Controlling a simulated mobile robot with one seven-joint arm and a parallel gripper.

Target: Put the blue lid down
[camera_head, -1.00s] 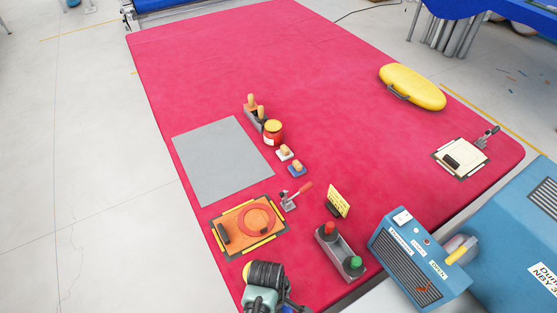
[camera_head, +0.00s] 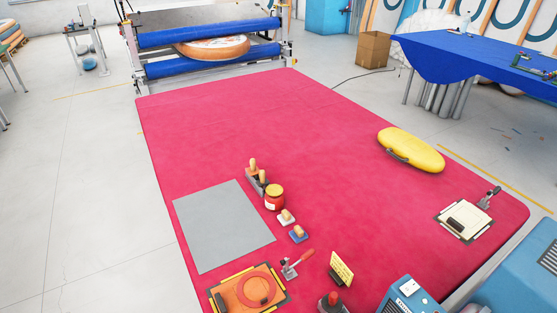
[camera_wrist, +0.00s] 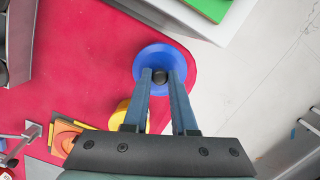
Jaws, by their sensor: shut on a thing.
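In the wrist view my gripper (camera_wrist: 161,73) is shut on the dark knob of a round blue lid (camera_wrist: 160,56). The lid hangs between the fingertips, above the edge of the red mat (camera_wrist: 85,60). How high it is above the mat I cannot tell. In the head view neither my gripper nor this lid shows. A yellow thing (camera_wrist: 124,116) shows partly below the lid, half hidden by my finger.
The head view shows the red mat (camera_head: 330,140) with wide bare room at its middle and back. A grey sheet (camera_head: 222,226), orange plate (camera_head: 232,292), red jar (camera_head: 274,198), small stamps, yellow bag (camera_head: 411,150) and white plate (camera_head: 464,220) lie on it. Blue rollers (camera_head: 205,35) stand behind.

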